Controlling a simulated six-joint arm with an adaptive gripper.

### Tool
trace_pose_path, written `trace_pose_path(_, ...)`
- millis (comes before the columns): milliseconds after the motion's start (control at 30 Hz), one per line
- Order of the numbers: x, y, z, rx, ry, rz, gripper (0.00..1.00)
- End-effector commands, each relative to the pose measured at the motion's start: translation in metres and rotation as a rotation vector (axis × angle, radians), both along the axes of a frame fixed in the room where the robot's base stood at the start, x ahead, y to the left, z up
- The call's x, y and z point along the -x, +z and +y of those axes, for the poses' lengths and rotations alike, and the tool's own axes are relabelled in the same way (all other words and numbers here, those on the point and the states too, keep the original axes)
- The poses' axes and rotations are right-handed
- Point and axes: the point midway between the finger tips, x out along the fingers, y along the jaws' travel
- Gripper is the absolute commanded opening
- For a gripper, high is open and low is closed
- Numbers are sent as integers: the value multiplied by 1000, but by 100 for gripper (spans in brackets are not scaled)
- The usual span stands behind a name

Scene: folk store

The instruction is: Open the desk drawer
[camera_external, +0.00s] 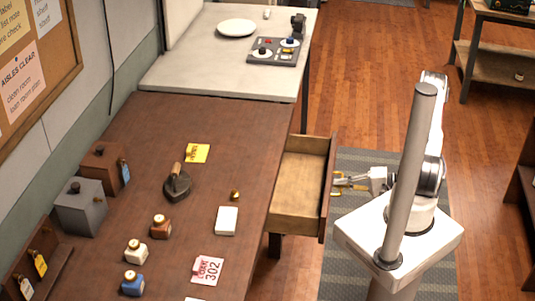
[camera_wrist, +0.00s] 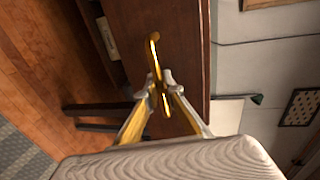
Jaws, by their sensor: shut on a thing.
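The desk drawer (camera_external: 298,183) stands pulled out from the right side of the brown desk (camera_external: 150,120), and its wooden inside looks empty in the external view. My gripper (camera_external: 345,184) is at the outer face of the drawer front. In the wrist view the brass handle (camera_wrist: 154,52) runs between the fingertips of my gripper (camera_wrist: 160,84), which are shut on it. The dark wooden drawer front (camera_wrist: 185,60) lies just beyond the handle. In the external view the handle is mostly hidden by the fingers.
On the desk are an iron (camera_external: 177,184), a white block (camera_external: 227,220), a yellow card (camera_external: 197,153), several small bottles and a grey box (camera_external: 80,206). A pale table (camera_external: 200,78) adjoins the desk's far end. Clear floor (camera_external: 350,110) lies beyond the drawer.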

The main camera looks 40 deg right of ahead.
Motion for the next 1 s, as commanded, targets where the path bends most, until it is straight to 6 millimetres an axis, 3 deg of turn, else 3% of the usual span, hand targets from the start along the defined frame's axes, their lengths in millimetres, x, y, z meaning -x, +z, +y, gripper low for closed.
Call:
trace_pose_path(200, 0, 0, 0, 0, 0, 0, 0)
trace_pose_path(233, 0, 0, 0, 0, 0, 0, 14)
trace_pose_path(1000, 9, 3, -11, 1, -4, -1, 14)
